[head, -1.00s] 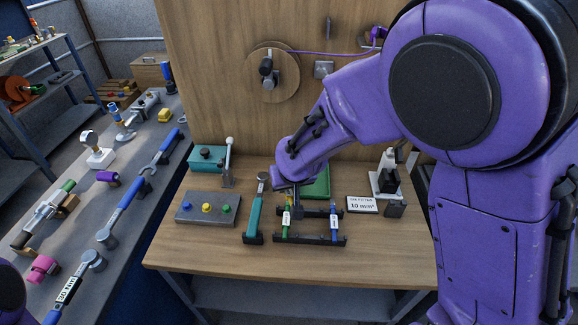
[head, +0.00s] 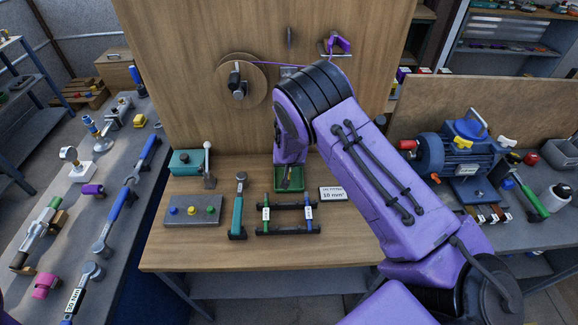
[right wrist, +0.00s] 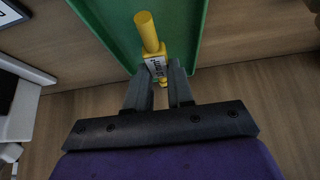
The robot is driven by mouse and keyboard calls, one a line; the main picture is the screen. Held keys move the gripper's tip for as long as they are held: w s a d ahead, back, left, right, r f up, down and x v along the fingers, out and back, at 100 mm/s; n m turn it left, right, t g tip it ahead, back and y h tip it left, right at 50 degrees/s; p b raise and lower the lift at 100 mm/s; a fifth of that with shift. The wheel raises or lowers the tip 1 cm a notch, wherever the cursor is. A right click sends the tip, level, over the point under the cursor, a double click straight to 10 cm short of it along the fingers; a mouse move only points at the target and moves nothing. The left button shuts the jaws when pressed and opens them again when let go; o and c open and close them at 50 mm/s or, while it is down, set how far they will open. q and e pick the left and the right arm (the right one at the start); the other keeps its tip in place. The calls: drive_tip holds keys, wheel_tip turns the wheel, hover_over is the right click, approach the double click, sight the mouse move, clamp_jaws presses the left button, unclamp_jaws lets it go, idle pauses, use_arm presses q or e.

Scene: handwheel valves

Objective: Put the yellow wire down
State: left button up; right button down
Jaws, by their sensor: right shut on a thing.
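The yellow wire (right wrist: 147,32), a short yellow piece with a white printed label, is between the fingers of my right gripper (right wrist: 160,82) in the right wrist view. The gripper is shut on it. The wire is over the green tray (right wrist: 100,22); I cannot tell whether it touches the tray floor. In the head view my right gripper (head: 287,178) points down at the green tray (head: 304,188) at the back of the wooden bench, and the wire is too small to make out there. My left gripper is not in view.
In front of the tray stands a black rack (head: 290,230) with a green and a blue wire. A 10 mm² sign (head: 333,195) is right of the tray. A teal-handled tool (head: 238,212), button box (head: 190,211) and teal lever box (head: 187,162) are left. The bench front is clear.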

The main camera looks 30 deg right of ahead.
wheel_tip(320, 180, down, 2)
drive_tip(key=shift+f+p, duration=0.15)
drive_tip(key=shift+p, duration=0.25)
drive_tip(key=shift+s+f, duration=0.1)
drive_tip(key=shift+s, duration=0.05)
use_arm(q)
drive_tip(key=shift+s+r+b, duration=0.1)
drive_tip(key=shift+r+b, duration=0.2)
drive_tip(key=shift+b, duration=0.2)
use_arm(e)
drive_tip(key=shift+s+a+f, duration=0.1)
drive_tip(key=shift+s+f, duration=0.05)
drive_tip(key=shift+f, duration=0.2)
